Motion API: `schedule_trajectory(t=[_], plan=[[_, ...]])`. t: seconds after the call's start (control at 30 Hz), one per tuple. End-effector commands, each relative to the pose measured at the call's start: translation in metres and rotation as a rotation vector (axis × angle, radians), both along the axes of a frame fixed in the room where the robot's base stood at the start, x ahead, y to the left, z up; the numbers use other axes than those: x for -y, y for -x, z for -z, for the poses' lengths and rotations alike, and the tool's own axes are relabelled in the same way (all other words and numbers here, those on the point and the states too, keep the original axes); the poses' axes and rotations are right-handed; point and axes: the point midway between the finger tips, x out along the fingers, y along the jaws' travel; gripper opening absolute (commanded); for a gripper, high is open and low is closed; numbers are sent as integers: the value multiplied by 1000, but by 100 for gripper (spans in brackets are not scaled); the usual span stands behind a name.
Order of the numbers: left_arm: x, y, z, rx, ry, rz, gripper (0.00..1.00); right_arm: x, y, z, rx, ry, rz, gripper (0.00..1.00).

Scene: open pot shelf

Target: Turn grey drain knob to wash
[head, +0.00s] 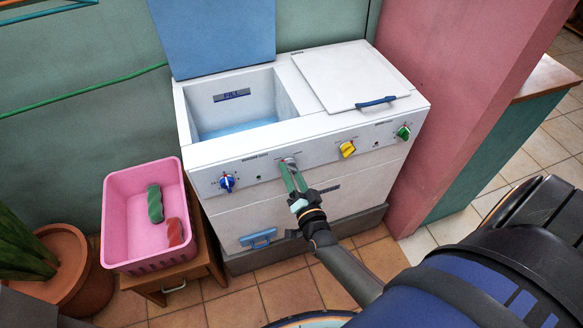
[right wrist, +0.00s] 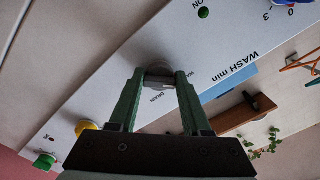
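The washer's grey drain knob (right wrist: 159,80) is on the white control panel, by the small words DRAIN and WASH. In the head view the knob (head: 288,161) is partly covered by my right gripper (head: 290,172). In the right wrist view the green fingers of my right gripper (right wrist: 161,85) sit on either side of the knob. Their tips look shut on it, with the knob filling the gap. The knob's exact pointer position is hard to read. My left gripper is not in view.
On the panel are a blue knob (head: 227,183), a yellow knob (head: 347,149) and a green knob (head: 403,133). The blue lid (head: 215,35) stands open over the tub. A pink basket (head: 121,212) with two rolled cloths stands on a wooden stool. A pink wall (head: 455,90) stands right.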

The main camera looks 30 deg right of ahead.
Motion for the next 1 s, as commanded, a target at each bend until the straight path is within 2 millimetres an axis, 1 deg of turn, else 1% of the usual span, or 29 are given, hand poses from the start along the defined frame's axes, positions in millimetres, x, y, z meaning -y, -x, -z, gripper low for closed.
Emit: schedule_trajectory(t=[0.03,0.27,0.57,0.67,0.77,1.0], plan=[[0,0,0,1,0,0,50,0,0,0,0,4,-1,52],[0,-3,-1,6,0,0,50,0,0,0,0,2,-1,78],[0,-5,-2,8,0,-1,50,0,3,0,-1,1,-1,78],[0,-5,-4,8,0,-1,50,-3,12,1,-2,0,-1,78],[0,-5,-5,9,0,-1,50,-7,28,0,-3,0,0,78],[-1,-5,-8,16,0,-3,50,-19,78,0,-3,1,-1,78]])
